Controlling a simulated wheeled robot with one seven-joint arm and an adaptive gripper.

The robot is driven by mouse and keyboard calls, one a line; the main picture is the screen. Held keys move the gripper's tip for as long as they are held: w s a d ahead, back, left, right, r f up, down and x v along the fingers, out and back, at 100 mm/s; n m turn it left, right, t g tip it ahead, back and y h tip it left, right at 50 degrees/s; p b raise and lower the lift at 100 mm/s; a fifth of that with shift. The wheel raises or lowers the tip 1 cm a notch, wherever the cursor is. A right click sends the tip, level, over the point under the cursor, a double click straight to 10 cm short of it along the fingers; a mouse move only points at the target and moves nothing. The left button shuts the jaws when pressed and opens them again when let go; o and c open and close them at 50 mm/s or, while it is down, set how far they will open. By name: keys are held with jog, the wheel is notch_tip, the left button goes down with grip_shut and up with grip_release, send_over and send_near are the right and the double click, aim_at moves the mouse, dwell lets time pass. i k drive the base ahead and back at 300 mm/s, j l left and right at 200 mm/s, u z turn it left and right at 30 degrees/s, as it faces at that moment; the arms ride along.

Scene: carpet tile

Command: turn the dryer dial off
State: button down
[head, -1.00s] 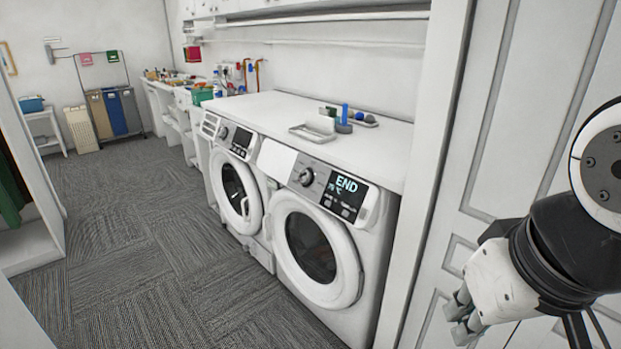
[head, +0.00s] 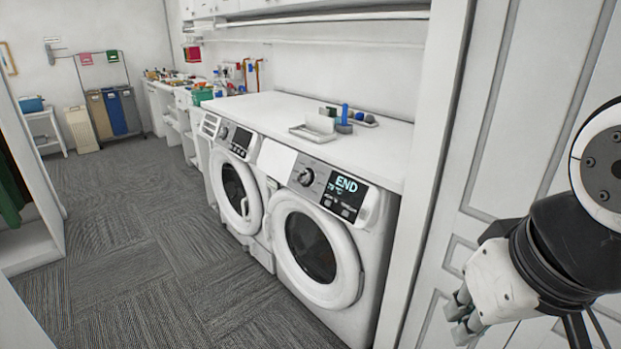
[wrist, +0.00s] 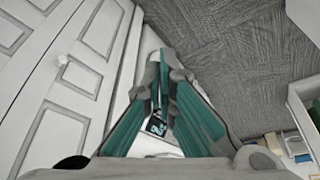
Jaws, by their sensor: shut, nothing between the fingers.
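Two white front-loading machines stand side by side under a white counter in the head view. The nearer one (head: 372,262) has a round silver dial (head: 306,177) on its panel, left of a dark display (head: 343,194) that reads END. The farther machine (head: 217,173) has its own small dial and dark display. I cannot tell for sure which of the two is the dryer. My gripper (head: 461,318) is at the lower right, in front of a white panelled door, well apart from both dials. Its fingers are shut and empty. In the wrist view the fingers (wrist: 162,75) point toward the machines, partly hiding them.
The counter (head: 268,112) holds a white tray with small items and a blue bottle (head: 345,113). A white panelled door (head: 540,130) is close by my arm on the right. Patterned carpet (head: 150,250) lies open before the machines. A white shelf unit (head: 35,240) stands left.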

aim_at(304, 177)
jog(key=i+j, duration=0.3)
jog(key=i, duration=0.15)
jog(key=i+j, duration=0.35)
jog(key=i, duration=0.05)
